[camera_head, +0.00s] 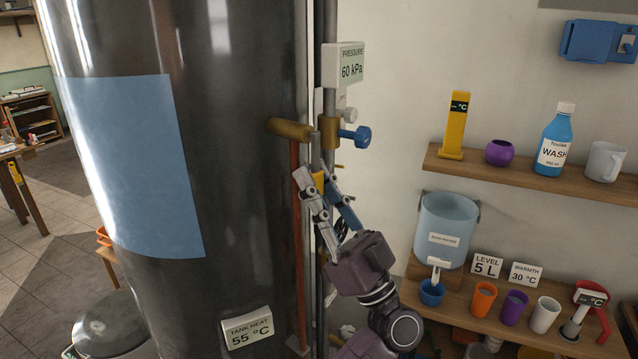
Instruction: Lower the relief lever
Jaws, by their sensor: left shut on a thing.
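My left gripper (316,176) reaches up from the bottom of the head view. Its fingers are closed around a small yellow piece (319,182) beside the vertical pipe. This piece appears to be the relief lever's grip, and the fingers hide part of it. Just above is a brass fitting (329,132) on the pipe, with a blue knob (361,136) to its right. The pressure sign (343,64) above reads 60 kPa. My right gripper is not in view.
A large steel tank (235,200) stands close on the left, with a tank heat sign (247,328) reading 55 °C.

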